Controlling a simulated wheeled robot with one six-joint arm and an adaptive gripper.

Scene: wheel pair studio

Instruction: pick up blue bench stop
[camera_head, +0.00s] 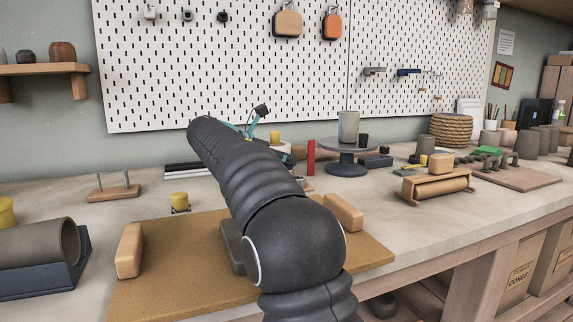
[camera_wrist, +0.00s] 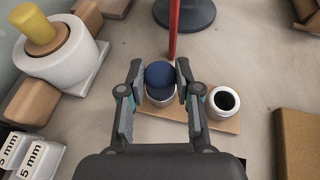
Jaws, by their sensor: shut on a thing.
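The blue bench stop (camera_wrist: 159,75) shows in the wrist view as a rounded dark blue top between my fingers. My gripper (camera_wrist: 158,85) is shut on it, one finger on each side. The stop stands over a white round socket (camera_wrist: 160,97) on a small wooden board (camera_wrist: 185,117); I cannot tell whether it is still seated or slightly raised. In the head view my arm hides the stop and my fingertips.
A white cup with a dark inside (camera_wrist: 225,101) stands on the board's right end. A red upright bar (camera_wrist: 173,30) stands just behind the stop. A white roll with a yellow knob (camera_wrist: 60,52) is at left. A dark turntable (camera_head: 348,155) stands farther right.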

